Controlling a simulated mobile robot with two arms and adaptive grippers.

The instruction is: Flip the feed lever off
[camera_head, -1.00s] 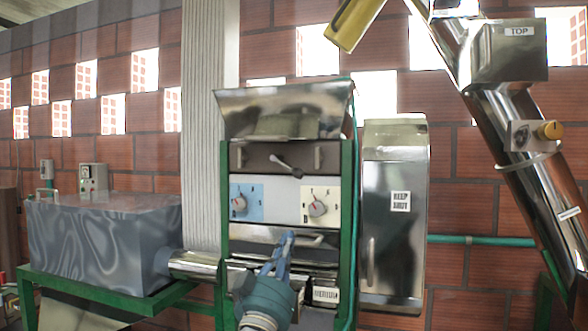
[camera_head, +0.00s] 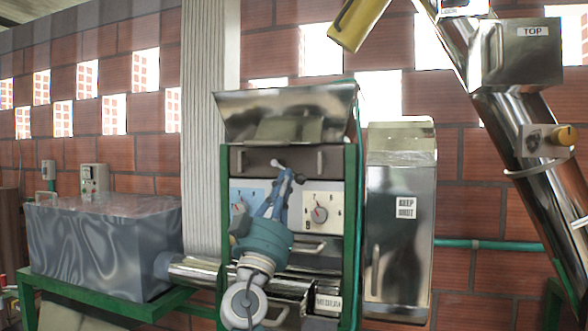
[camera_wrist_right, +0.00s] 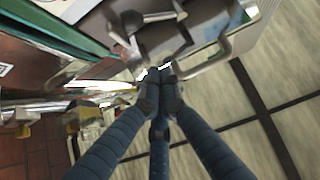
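My left gripper is not in view.
A blue dial panel (camera_head: 240,194) and a white dial panel (camera_head: 321,208) sit below the lever, with my gripper between them. A metal cabinet (camera_head: 397,240) stands close on the right. A green frame (camera_head: 350,210) edges the machine. A grey tank (camera_head: 100,250) stands left.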

